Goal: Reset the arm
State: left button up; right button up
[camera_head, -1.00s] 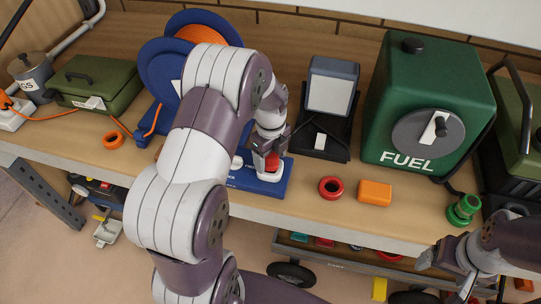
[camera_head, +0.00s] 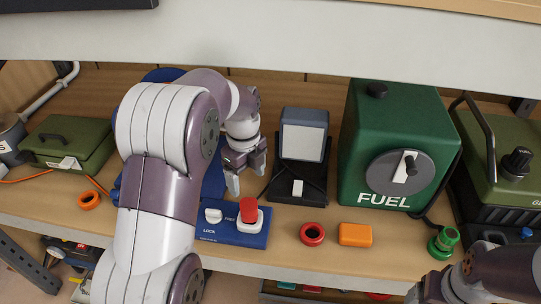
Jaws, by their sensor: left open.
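My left gripper (camera_head: 246,184) is in the middle of the camera_head view, open and empty, its fingers pointing down. It hangs just behind and above a blue switch base (camera_head: 248,240) on the bench. The base carries a red rocker or cap (camera_head: 249,210) on a white mount at its right and a white knob (camera_head: 213,216) at its left, with small white lettering. The gripper looks apart from the red cap. My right gripper (camera_head: 415,296) is at the lower right edge, partly cut off; its jaws do not show clearly.
The green FUEL box (camera_head: 362,150) stands right of a work lamp (camera_head: 304,134). A red ring (camera_head: 312,234), an orange block (camera_head: 355,235) and a green fitting (camera_head: 443,241) lie near the front edge. A green case (camera_head: 69,141) is at left. A shelf (camera_head: 270,40) overhangs the back.

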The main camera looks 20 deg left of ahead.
pick_arm(q)
jog(key=s+d+f+n+b, duration=0.1)
jog(key=s+d+f+n, duration=0.1)
jog(key=s+n, duration=0.2)
jog(key=s+d+f+n+t+b, duration=0.1)
jog(key=s+n, duration=0.4)
jog(key=n, duration=0.5)
jog(key=s+d+f+n, duration=0.3)
jog(key=s+d+n, duration=0.1)
jog(key=n, duration=0.3)
jog(key=shift+s+d+f+b, duration=0.35)
jog(key=shift+d+b, duration=0.05)
jog(key=shift+d, duration=0.2)
